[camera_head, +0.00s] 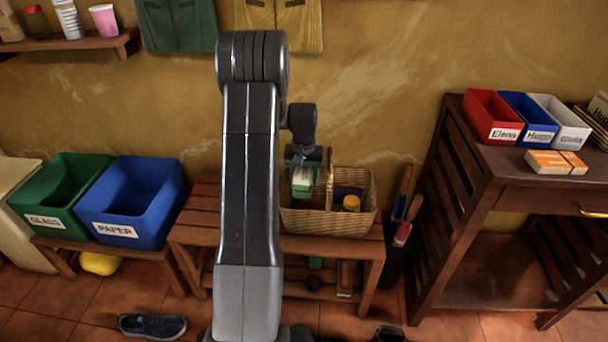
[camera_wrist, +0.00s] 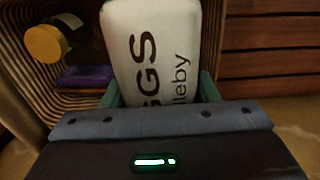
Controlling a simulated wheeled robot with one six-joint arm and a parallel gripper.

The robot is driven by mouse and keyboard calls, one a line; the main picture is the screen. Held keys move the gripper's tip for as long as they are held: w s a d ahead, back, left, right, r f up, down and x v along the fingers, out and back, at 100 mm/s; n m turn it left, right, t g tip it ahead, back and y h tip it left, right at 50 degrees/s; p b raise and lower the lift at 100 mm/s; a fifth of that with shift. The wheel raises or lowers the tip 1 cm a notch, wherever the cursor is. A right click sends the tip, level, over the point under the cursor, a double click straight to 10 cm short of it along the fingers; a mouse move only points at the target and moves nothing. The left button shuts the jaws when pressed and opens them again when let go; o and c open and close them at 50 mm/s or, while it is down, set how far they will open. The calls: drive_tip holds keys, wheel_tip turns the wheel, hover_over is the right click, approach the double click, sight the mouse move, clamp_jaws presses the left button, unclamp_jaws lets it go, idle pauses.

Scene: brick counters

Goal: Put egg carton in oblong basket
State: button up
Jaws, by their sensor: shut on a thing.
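The egg carton (camera_wrist: 158,55) is a pale box with dark "GGS" lettering, held between the green fingers of my gripper (camera_wrist: 160,95) in the wrist view. In the head view the carton (camera_head: 302,181) hangs at the left part of the oblong wicker basket (camera_head: 325,222), close to its handle. The basket stands on a slatted wooden bench. My gripper (camera_head: 303,165) is above it, shut on the carton. Whether the carton's lower end touches the basket floor is hidden.
The basket holds a yellow-lidded jar (camera_head: 351,202) and a purple item (camera_head: 347,191) to the right of the carton. The blue paper bin (camera_head: 135,203) and green glass bin (camera_head: 60,195) stand left. A dark holder with tools (camera_head: 397,245) stands right of the bench (camera_head: 362,246).

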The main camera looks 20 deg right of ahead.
drive_tip(key=b, duration=0.8)
approach(304, 202)
drive_tip(key=shift+s+a+f, duration=0.25)
drive_tip(key=shift+s+f, duration=0.45)
drive_tip(key=shift+f, duration=0.25)
drive_tip(key=shift+s+a+f, duration=0.25)
drive_tip(key=shift+s+f, duration=0.4)
drive_tip(key=shift+f, duration=0.35)
drive_tip(key=shift+s+a+f, duration=0.25)
drive_tip(key=shift+s+f, duration=0.45)
drive_tip(key=shift+f, duration=0.25)
drive_tip(key=o, duration=1)
drive_tip(key=shift+o, duration=0.2)
wheel_tip(304, 202, up, 14)
drive_tip(key=p, duration=0.4)
drive_tip(key=shift+p, duration=0.35)
drive_tip(key=shift+f, duration=0.1)
